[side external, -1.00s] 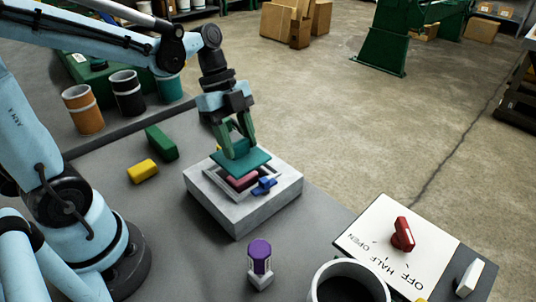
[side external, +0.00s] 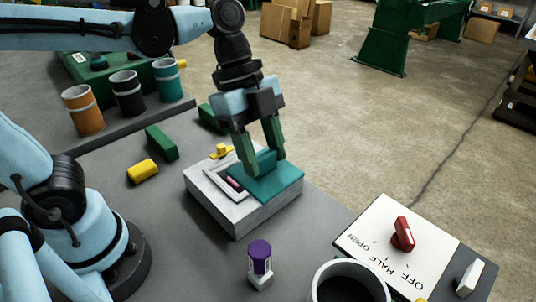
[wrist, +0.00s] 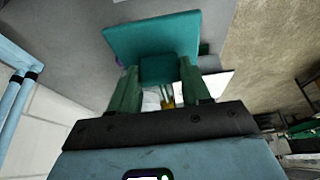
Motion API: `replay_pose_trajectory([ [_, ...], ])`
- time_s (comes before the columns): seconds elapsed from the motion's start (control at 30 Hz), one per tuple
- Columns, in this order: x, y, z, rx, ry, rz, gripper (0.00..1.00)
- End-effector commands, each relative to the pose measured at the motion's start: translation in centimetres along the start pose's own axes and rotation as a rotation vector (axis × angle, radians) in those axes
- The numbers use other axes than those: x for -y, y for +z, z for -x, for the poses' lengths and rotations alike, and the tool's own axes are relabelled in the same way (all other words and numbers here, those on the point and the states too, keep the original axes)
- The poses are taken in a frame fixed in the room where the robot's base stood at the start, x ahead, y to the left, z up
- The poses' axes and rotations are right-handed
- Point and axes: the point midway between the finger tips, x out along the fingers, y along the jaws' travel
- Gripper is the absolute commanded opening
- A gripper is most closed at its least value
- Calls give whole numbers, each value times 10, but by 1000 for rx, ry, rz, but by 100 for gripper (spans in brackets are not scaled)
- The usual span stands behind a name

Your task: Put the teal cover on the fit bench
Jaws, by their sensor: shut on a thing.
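The teal cover (side external: 280,183) is a flat plate with a block handle. My gripper (side external: 264,164) is shut on that handle. The cover is over the front right part of an open grey box (side external: 222,212), seemingly just above its rim; I cannot tell if it touches. A bit of a pink thing (side external: 234,183) shows in the opening to its left. In the wrist view the cover (wrist: 150,38) lies beyond my fingers. Which surface is the fit bench is not marked; the box stands on a grey worktop (side external: 185,255).
A yellow piece (side external: 220,152) sits at the box's back edge. Green block (side external: 161,142) and yellow block (side external: 143,171) lie left. A purple-topped piece (side external: 260,258), a white cup (side external: 350,270) and a panel with a red handle (side external: 403,235) are in front. Several banded pots (side external: 128,95) stand behind.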

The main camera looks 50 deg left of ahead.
Motion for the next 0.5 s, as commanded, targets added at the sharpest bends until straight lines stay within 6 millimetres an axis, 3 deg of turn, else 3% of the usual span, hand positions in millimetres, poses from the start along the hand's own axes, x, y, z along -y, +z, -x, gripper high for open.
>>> replay_pose_trajectory([
  [0.2,39,-20,-31,0,1,-4,14],
  [0.5,70,-39,-71,-1,1,-2,14],
])
